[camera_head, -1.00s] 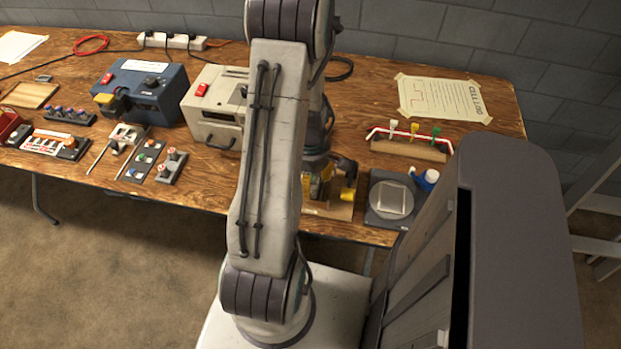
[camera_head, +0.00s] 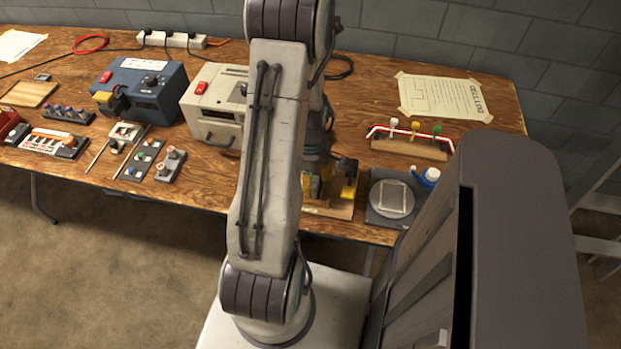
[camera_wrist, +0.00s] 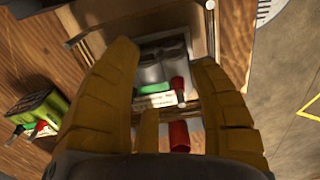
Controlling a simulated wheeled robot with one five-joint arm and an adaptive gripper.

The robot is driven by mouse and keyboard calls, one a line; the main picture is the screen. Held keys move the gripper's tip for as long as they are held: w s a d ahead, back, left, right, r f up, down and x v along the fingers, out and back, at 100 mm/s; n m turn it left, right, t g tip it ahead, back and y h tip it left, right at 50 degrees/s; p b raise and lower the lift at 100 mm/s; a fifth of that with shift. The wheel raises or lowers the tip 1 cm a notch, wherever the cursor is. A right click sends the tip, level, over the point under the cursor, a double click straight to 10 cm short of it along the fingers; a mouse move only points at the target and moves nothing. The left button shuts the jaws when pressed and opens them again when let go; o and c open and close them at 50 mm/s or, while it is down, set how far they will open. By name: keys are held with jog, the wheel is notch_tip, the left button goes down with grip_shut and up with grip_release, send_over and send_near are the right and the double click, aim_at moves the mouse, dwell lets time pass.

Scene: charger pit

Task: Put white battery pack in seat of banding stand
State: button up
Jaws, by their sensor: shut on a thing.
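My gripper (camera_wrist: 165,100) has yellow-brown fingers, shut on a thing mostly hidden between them. A pale, printed strip (camera_wrist: 155,102) shows there, which I take to be the white battery pack; its full outline is hidden. Just beyond it are two grey rounded shapes, a green patch and red cylindrical parts (camera_wrist: 178,137). Wooden walls and a metal rod frame this spot, seemingly the banding stand (camera_wrist: 205,25). In the head view the stand's wooden base (camera_head: 341,210) is on the bench's front edge, with my gripper low over it, partly behind my arm. I cannot tell whether the pack touches the seat.
Right of the stand is a grey scale (camera_head: 378,214) with a pale square piece on it and a blue-and-white bottle (camera_head: 427,177). Behind is a wooden rack (camera_head: 410,149) with colored clips. Left stand a cream machine (camera_head: 215,110) and a blue machine (camera_head: 150,100).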

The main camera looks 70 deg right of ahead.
jog(key=o, duration=1.3)
jog(key=shift+r, duration=0.15)
jog(key=shift+r+p, duration=2.5)
jog(key=shift+r, duration=0.9)
